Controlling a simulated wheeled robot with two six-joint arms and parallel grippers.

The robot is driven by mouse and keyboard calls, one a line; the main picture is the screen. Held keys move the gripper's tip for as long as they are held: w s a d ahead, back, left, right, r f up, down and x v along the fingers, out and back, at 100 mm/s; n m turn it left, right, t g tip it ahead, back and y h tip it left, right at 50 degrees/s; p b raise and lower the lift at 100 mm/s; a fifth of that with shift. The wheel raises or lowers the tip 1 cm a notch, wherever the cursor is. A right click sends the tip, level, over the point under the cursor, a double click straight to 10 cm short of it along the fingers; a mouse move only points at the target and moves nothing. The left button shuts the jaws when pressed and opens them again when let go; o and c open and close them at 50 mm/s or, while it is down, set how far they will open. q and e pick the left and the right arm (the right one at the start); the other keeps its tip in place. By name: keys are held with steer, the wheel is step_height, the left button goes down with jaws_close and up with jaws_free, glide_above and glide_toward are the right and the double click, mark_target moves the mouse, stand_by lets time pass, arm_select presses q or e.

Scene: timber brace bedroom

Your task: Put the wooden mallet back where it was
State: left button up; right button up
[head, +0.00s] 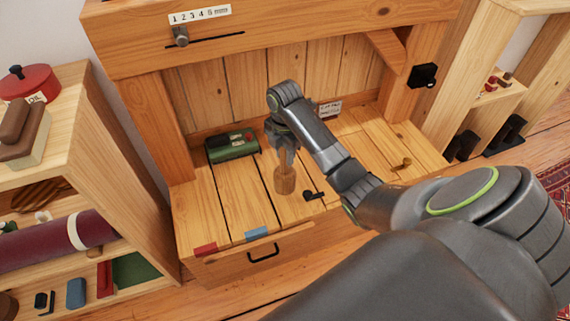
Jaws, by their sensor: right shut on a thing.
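The wooden mallet (285,180) is a small brown wooden piece at the tip of my right gripper. My right gripper (286,156) is shut on it over the workbench (225,205), around the middle of the bench top. The mallet's lower end is close to the boards; I cannot tell whether it touches them. The upper part of the mallet is hidden by the gripper fingers. My left gripper is not in view.
A green box (232,146) stands at the bench's back left. A small black piece (314,195) lies right of the mallet, and a brass knob (402,163) is further right. Red (205,249) and blue (257,233) patches mark the front edge. A loaded shelf (122,150) stands left.

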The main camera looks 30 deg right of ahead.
mark_target(285, 162)
step_height(285, 162, down, 4)
steer(key=shift+r+b, duration=0.25)
steer(key=shift+b, duration=0.4)
steer(key=shift+f, duration=0.1)
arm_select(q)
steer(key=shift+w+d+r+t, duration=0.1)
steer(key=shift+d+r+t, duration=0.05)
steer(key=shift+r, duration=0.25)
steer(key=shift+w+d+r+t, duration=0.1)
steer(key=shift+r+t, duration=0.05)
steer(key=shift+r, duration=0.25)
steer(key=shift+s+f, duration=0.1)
arm_select(e)
steer(key=o, duration=1.1)
steer(key=shift+c, duration=0.2)
